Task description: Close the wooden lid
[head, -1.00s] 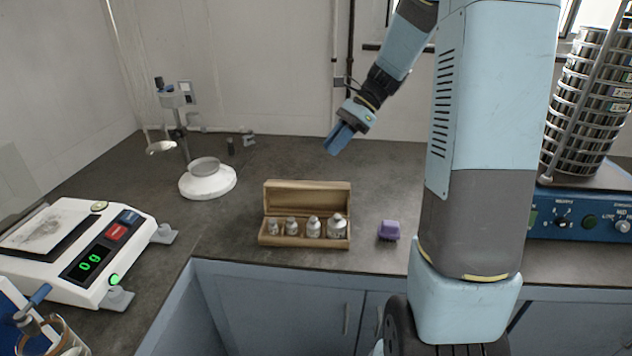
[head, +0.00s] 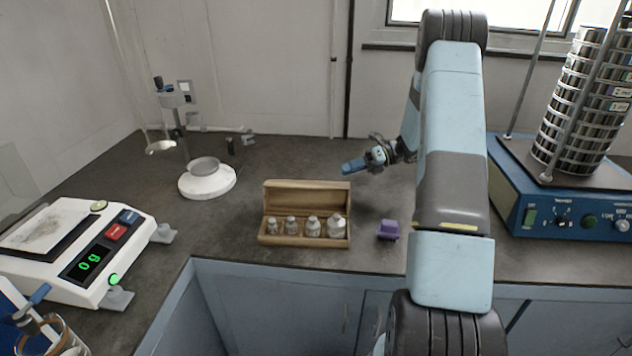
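The wooden box (head: 263,240) stands near the counter's front edge with several metal weights (head: 313,227) in a row inside it. Its wooden lid (head: 307,193) is raised upright along the back of the box. My gripper (head: 347,168) is behind and a little right of the lid in the picture, pointing left, apart from the box. Its blue fingers look close together, but from this side I cannot tell whether they are open or shut. I see nothing held in it.
A small purple block (head: 388,230) lies right of the box. A white scale reading 0 g (head: 95,262) is at the left, and a white round-based stand (head: 207,183) is behind left. A blue sieve shaker (head: 570,205) stands at the right. The counter left of the box is clear.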

